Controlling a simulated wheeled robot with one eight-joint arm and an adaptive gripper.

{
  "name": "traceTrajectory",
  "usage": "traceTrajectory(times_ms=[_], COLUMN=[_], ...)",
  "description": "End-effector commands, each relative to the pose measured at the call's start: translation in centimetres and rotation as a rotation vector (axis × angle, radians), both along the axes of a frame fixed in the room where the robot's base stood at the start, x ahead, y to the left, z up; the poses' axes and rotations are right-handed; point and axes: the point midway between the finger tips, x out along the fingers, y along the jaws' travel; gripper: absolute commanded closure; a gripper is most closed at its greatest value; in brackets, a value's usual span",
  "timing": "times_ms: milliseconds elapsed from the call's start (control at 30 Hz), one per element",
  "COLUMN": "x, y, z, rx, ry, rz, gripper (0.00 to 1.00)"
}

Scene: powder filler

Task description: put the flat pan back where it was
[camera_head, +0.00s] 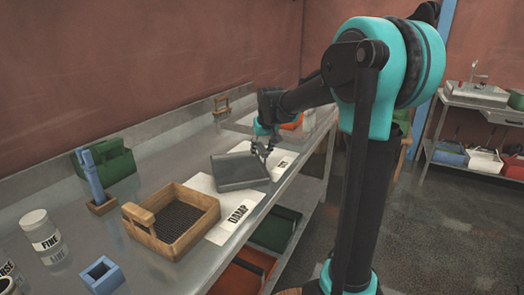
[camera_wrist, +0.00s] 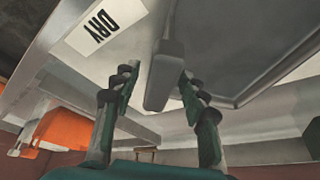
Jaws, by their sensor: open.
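The flat pan (camera_head: 240,172) is a shallow grey metal tray. It sits at the front part of the bench, over white card marked DAMP (camera_head: 233,217) and beside the card marked DRY (camera_head: 281,164). My gripper (camera_head: 263,150) is at the pan's far right side. In the wrist view the pan (camera_wrist: 240,45) fills the upper right, and its short grey handle (camera_wrist: 164,74) lies between the two fingers of my gripper (camera_wrist: 158,82). The fingers are apart, with a gap visible on both sides of the handle. The DRY card (camera_wrist: 104,27) shows at upper left.
A wooden sieve (camera_head: 160,238) with dark mesh stands left of the pan. Further left are a green holder (camera_head: 112,172), a blue-handled tool (camera_head: 90,180) in a wooden block, and a FINE jar (camera_head: 41,230). An orange item (camera_head: 292,122) lies behind my gripper.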

Motion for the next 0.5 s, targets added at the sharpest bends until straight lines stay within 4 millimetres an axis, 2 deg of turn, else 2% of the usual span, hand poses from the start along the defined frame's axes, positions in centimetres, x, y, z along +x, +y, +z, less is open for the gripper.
traceTrajectory(times_ms=[167, 500], x=[-0.7, -3.3], y=[-0.1, -0.7], z=[1.6, 7.9], rx=[0.000, 0.000], ry=[0.000, 0.000], rz=[0.000, 0.000], gripper=[0.56, 0.56])
